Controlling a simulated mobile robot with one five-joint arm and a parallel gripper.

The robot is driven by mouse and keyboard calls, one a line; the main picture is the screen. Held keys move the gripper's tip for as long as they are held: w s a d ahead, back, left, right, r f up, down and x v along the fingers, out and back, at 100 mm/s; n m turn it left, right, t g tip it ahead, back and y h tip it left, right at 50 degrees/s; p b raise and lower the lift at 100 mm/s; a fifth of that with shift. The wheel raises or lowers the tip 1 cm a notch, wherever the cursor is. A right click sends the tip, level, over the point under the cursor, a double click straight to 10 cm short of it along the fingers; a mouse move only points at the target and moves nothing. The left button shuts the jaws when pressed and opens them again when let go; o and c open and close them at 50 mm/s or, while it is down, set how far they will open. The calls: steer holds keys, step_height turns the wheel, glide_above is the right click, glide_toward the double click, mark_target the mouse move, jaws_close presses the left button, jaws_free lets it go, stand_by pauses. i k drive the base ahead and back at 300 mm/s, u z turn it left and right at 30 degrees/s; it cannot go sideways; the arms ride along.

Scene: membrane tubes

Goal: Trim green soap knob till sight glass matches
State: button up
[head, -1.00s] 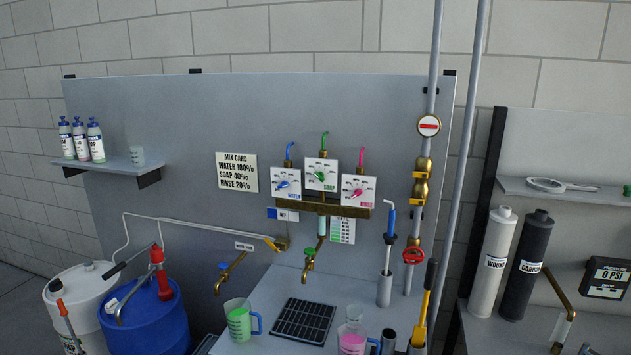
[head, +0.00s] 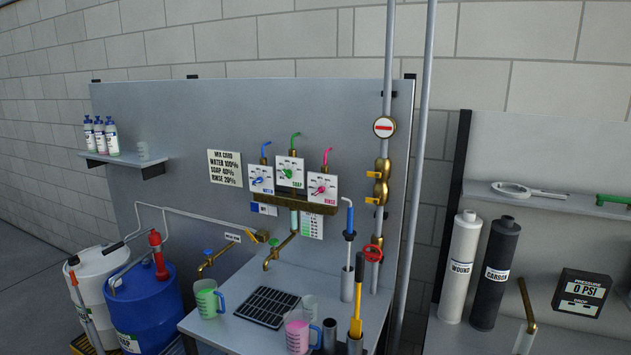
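The green soap knob (head: 289,173) sits on the middle white dial panel, labelled SOAP, with a green tube rising above it. The blue water dial (head: 261,180) is to its left and the pink rinse dial (head: 322,188) to its right. All are on a brass manifold (head: 292,202). A small clear sight glass (head: 294,218) hangs below the manifold, beside a white card with green markings (head: 312,224). Its level is too small to read. The mix card (head: 225,168) reads water 100%, soap 40%, rinse 20%. My gripper is not in view.
A bench below holds a green jug (head: 209,300), a pink jug (head: 299,332), a black drain grate (head: 267,307) and a yellow-handled tool (head: 356,310). Brass taps (head: 280,251) jut over the bench. Blue (head: 146,308) and white drums stand at left. A red valve wheel (head: 373,253) is at right.

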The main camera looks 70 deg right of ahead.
mark_target(288, 172)
steer(key=z, duration=0.8)
steer(key=i, duration=0.5)
steer(key=u, duration=0.05)
